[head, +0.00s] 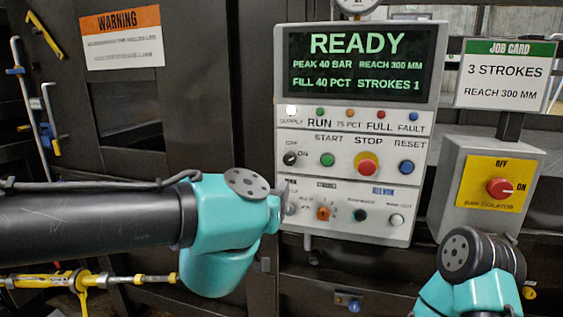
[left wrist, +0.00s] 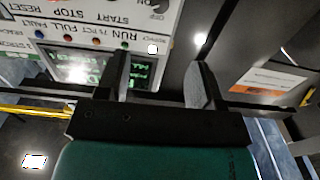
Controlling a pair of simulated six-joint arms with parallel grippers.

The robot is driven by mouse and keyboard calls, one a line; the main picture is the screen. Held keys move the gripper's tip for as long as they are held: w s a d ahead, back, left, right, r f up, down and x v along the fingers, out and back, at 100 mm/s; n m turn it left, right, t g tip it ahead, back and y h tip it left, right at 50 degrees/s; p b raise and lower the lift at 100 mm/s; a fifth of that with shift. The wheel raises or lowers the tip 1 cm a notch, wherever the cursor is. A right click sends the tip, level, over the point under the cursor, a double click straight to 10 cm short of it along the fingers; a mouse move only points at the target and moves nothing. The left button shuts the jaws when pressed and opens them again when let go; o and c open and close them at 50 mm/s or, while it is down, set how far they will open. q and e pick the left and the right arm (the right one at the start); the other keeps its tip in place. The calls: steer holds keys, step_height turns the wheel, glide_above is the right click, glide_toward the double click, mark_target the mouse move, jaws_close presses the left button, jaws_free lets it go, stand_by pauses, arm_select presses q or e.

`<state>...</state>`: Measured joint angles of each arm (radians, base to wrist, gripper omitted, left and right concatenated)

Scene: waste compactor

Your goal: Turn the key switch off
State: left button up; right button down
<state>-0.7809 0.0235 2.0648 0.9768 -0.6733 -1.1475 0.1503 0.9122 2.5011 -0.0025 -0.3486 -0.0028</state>
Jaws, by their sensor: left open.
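The key switch (head: 290,158), a small dark round switch with OFF and ON labels, sits at the left of the control panel's START and STOP row. I cannot tell exactly which way its key points. In the left wrist view, turned upside down, the ON label and part of a dark switch (left wrist: 158,4) show at the top edge. My left gripper (left wrist: 159,66) is open, with nothing between its fingers.
The control panel (head: 437,75) has a lit READY display and a white supply lamp (head: 291,111). Close to the key switch are the green START button (head: 327,160), red STOP button (head: 366,165) and an orange selector (head: 323,213). A red isolator knob (head: 499,187) is at right.

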mark_target(289, 161)
arm_select(q)
steer(key=x, duration=1.7)
steer(key=shift+w+d, duration=0.1)
steer(key=shift+w, duration=0.15)
steer(key=shift+c, duration=0.4)
steer(key=c, duration=0.8)
steer(key=shift+c, duration=0.2)
